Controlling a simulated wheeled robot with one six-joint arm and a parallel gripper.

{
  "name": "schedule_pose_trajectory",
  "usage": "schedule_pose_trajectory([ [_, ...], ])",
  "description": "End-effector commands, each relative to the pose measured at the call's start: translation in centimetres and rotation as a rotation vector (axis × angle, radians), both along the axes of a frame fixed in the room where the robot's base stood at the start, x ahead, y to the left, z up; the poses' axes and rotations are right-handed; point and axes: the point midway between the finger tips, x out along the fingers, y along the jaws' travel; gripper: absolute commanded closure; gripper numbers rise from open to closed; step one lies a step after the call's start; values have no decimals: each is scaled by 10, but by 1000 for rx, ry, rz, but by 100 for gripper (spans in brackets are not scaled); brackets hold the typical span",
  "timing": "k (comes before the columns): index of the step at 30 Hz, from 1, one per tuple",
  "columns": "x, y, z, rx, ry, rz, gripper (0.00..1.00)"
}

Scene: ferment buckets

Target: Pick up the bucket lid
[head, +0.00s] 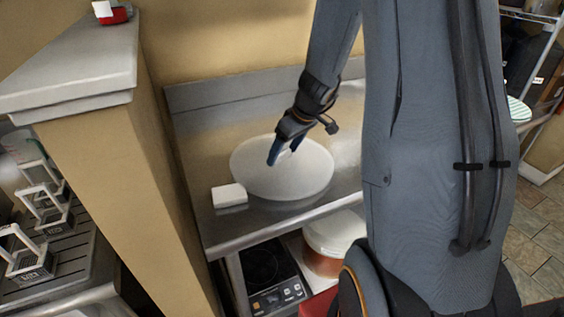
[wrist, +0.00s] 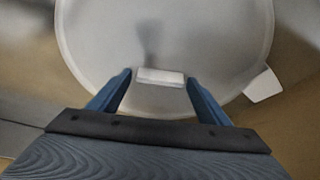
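The bucket lid (head: 300,180) is a large, round, pale disc lying flat on the steel counter in the head view. My gripper (head: 281,158) is over the lid in the head view. In the wrist view its two blue fingers (wrist: 159,82) stand apart, one to each side of the handle, with clear gaps. Whether the fingertips are level with the handle or above it I cannot tell.
A small white block (head: 229,195) sits on the counter (head: 230,237) at the lid's front left; it also shows in the wrist view (wrist: 262,85). A beige partition (head: 130,160) stands left. Below are a hot plate (head: 270,280) and a bucket (head: 330,240).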

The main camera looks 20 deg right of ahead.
Motion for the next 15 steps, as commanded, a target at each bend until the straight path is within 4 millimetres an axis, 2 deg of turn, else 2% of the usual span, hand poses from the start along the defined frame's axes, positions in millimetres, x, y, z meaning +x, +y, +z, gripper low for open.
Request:
schedule_pose_trajectory([
  [1, 0, 0, 0, 0, 0, 0, 38],
  [7, 0, 0, 0, 0, 0, 0, 72],
  [15, 1, 0, 3, 0, -2, 0, 72],
])
